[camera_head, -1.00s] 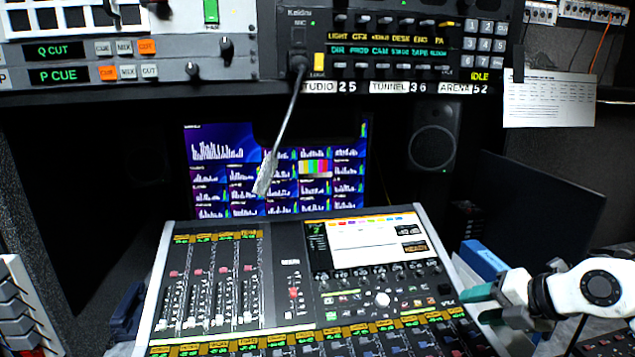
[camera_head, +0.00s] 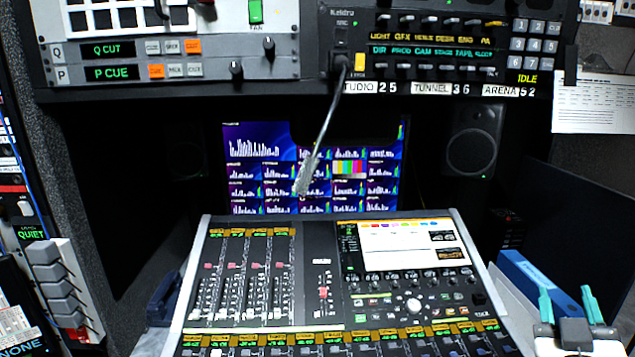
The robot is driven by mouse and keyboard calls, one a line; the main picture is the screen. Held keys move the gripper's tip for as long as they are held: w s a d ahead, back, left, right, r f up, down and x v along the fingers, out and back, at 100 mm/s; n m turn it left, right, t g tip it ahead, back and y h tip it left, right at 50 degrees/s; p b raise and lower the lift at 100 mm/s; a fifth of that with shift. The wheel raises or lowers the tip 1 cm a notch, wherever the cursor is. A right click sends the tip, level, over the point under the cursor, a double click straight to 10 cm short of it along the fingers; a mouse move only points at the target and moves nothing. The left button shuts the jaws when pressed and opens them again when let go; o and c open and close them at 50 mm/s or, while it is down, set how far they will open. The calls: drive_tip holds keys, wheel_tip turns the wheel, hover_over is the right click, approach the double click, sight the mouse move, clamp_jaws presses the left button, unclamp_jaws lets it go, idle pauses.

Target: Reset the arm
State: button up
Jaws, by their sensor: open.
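My gripper (camera_head: 568,304) is at the lower right of the head view, with two teal fingers pointing up and a clear gap between them. My white wrist shows below the fingers, cut off by the bottom edge.
A blue box-like object (camera_head: 535,280) lies just left of the gripper. A dark panel (camera_head: 580,215) stands behind it. A gooseneck microphone (camera_head: 322,135) hangs before the monitor wall (camera_head: 262,175). A speaker (camera_head: 472,150) stands right of it. Rack units (camera_head: 160,55) overhang above.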

drive_tip(key=s+a+f+m+g+y, duration=0.15)
drive_tip(key=s+f+g, duration=0.3)
drive_tip(key=f, duration=0.65)
drive_tip(key=s+a+f+g+y, duration=0.2)
drive_tip(key=s+f+g+y, duration=0.3)
drive_tip(key=f, duration=0.6)
drive_tip(key=s+a+f+g+y, duration=0.1)
drive_tip(key=s+a+f+g, duration=0.1)
drive_tip(key=s+f, duration=0.2)
drive_tip(key=s+a+f+n+g, duration=0.1)
drive_tip(key=s+a+f+g, duration=0.1)
drive_tip(key=s, duration=0.7)
drive_tip(key=s+a+f+n+g+y, duration=0.1)
drive_tip(key=s+a+f+g, duration=0.2)
drive_tip(key=s+f, duration=0.3)
drive_tip(key=shift+s+y, duration=0.35)
drive_tip(key=shift+s, duration=0.5)
drive_tip(key=shift+c, duration=0.3)
